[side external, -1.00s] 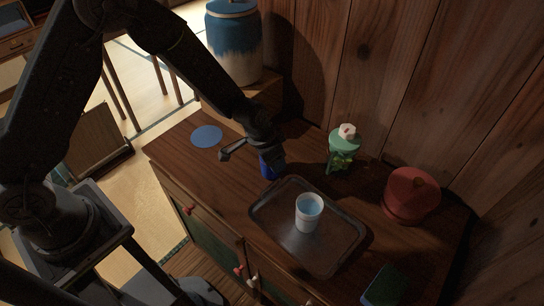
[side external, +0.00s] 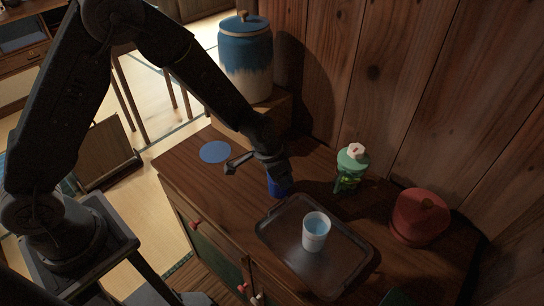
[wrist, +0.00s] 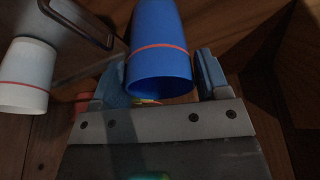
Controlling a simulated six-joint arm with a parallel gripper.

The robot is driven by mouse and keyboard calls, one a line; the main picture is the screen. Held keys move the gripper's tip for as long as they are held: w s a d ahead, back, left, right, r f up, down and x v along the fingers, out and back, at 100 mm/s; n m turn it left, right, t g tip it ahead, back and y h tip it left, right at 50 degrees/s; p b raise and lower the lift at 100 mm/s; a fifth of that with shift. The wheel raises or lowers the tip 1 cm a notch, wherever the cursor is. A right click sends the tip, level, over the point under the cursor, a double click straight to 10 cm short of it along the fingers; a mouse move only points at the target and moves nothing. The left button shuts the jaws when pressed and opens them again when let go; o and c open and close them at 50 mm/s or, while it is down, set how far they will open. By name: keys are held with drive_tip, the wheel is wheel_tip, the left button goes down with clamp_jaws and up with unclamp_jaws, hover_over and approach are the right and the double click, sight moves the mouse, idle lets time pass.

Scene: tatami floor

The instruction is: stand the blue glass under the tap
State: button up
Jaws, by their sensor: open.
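The blue glass (side external: 279,187) stands on the wooden cabinet top, partly hidden by my gripper (side external: 257,166) in the side view. In the wrist view the blue glass (wrist: 158,58) has a red band and lies between the two fingers of my gripper (wrist: 161,77). The fingers are open, with a gap visible on the right; contact on the left is unclear. A large blue-and-white jar (side external: 246,62) stands on a wooden block at the back; no tap can be made out on it. A flat blue disc (side external: 215,152) lies in front of the jar.
A dark tray (side external: 285,241) holding a white cup (side external: 316,231) is close beside the glass. The cabinet top around the blue disc is clear.

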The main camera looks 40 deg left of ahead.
drive_tip(key=s+a+r+n, duration=0.15)
drive_tip(key=s+r, duration=0.25)
drive_tip(key=r, duration=0.4)
drive_tip(key=s+a+r+t, duration=0.1)
drive_tip(key=s+a+r, duration=0.25)
drive_tip(key=r, duration=0.35)
drive_tip(key=s+a+r+n, duration=0.1)
drive_tip(key=s+r, duration=0.3)
drive_tip(key=r, duration=0.4)
drive_tip(key=s+a+r+n+t+y, duration=0.1)
drive_tip(key=s+a+r+n, duration=0.1)
drive_tip(key=s, duration=0.9)
drive_tip(key=shift+a+r, duration=0.65)
drive_tip(key=shift+a, duration=0.3)
drive_tip(key=shift+o, duration=0.5)
drive_tip(key=shift+s+a, duration=0.1)
drive_tip(key=shift+s, duration=0.25)
drive_tip(key=shift+o, duration=1.4)
drive_tip(key=shift+s, duration=0.15)
